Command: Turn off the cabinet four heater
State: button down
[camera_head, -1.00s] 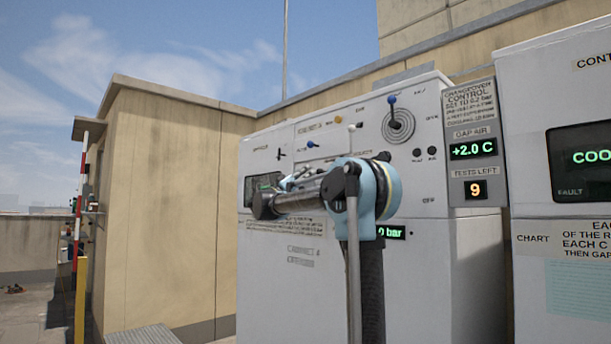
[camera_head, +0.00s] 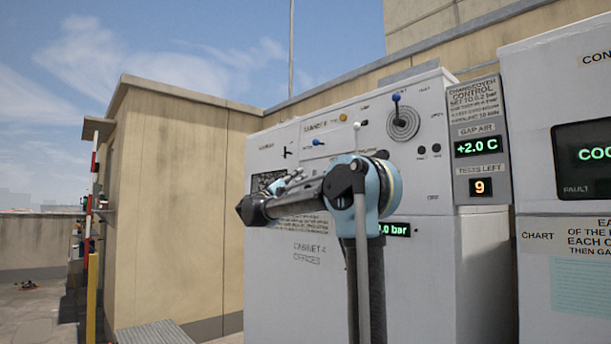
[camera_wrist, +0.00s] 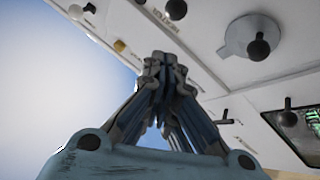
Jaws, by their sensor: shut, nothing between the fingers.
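The white cabinet (camera_head: 345,265) in the middle of the head view carries a label that reads as cabinet 4. Its panel has a blue-knobbed lever on a round grey dial (camera_head: 402,122), a smaller blue-tipped lever (camera_head: 318,142), a yellow knob (camera_head: 343,117) and a black lever (camera_head: 286,152). My gripper (camera_head: 293,180) is partly hidden behind my arm, in front of the panel's lower left. In the wrist view my gripper (camera_wrist: 165,65) is shut and empty; a black knob on a grey disc (camera_wrist: 258,48) lies to its right.
A grey changeover control plate (camera_head: 478,140) shows +2.0 C and 9 tests left. Another white cabinet (camera_head: 560,80) stands at the right. A beige wall (camera_head: 180,210) stands behind at the left, with a striped pole (camera_head: 93,190) beyond. My arm hides part of the panel.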

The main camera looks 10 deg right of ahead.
jog(key=shift+r+v, duration=0.25)
jog(key=shift+v, duration=1.15)
jog(key=shift+s+a, duration=0.1)
jog(key=shift+a, duration=0.1)
